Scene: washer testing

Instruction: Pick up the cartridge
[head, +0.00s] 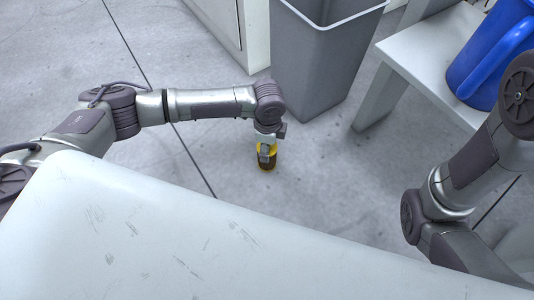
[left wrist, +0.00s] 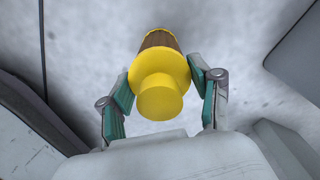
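The cartridge (head: 267,160) has a brown ribbed body with yellow ends. It hangs at the end of my left arm, beyond the table edge in the head view. In the left wrist view the cartridge (left wrist: 160,75) shows its yellow flange and round knob toward the camera. My left gripper (left wrist: 160,80) has its green-padded fingers on both sides of the cartridge, apparently touching it. In the head view the left gripper (head: 267,150) partly covers the cartridge. My right arm shows at the right, but its gripper is out of view.
A white scuffed tabletop (head: 150,240) fills the foreground. A grey bin (head: 318,65) stands behind the left gripper. A white bench (head: 425,60) carrying a blue container (head: 490,55) is at the upper right. A white cabinet (head: 240,30) stands at the back. Open grey floor (head: 200,60) lies between.

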